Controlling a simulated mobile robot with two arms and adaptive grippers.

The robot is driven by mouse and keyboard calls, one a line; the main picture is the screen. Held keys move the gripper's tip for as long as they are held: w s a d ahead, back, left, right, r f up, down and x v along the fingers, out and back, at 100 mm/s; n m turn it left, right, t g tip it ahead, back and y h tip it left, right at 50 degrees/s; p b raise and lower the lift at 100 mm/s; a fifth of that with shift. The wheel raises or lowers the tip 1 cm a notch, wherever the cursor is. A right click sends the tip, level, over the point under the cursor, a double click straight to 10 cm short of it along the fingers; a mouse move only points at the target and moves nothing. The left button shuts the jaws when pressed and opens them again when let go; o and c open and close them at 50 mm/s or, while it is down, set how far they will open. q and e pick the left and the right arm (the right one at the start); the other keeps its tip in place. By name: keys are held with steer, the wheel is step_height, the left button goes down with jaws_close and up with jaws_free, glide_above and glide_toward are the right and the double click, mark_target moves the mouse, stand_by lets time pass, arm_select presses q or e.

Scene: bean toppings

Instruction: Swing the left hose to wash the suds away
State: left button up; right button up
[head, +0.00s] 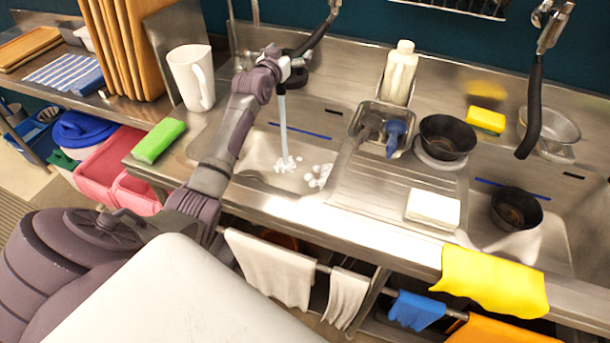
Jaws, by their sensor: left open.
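The left hose (318,32) is black and hangs over the left sink basin (258,150). A stream of water (283,125) falls from its end into the basin. White suds (318,176) lie on the basin floor, some where the stream lands and some just right of it. My left gripper (294,68) is at the lower end of the hose, open around or against it; the contact is hard to make out. My right gripper is not in view.
A white pitcher (192,78) and a green sponge (158,141) stand left of the basin. A metal caddy (381,122), a soap bottle (399,72) and a black bowl (447,136) are to the right. A second black hose (531,110) hangs over the right basin.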

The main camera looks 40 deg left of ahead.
arm_select(q)
steer(key=p+v, duration=0.7)
steer(key=v, duration=0.1)
steer(key=shift+s+d, duration=0.1)
steer(key=shift+s, duration=0.15)
steer(key=shift+s+d, duration=0.1)
steer(key=shift+s, duration=0.25)
steer(key=shift+w, duration=0.1)
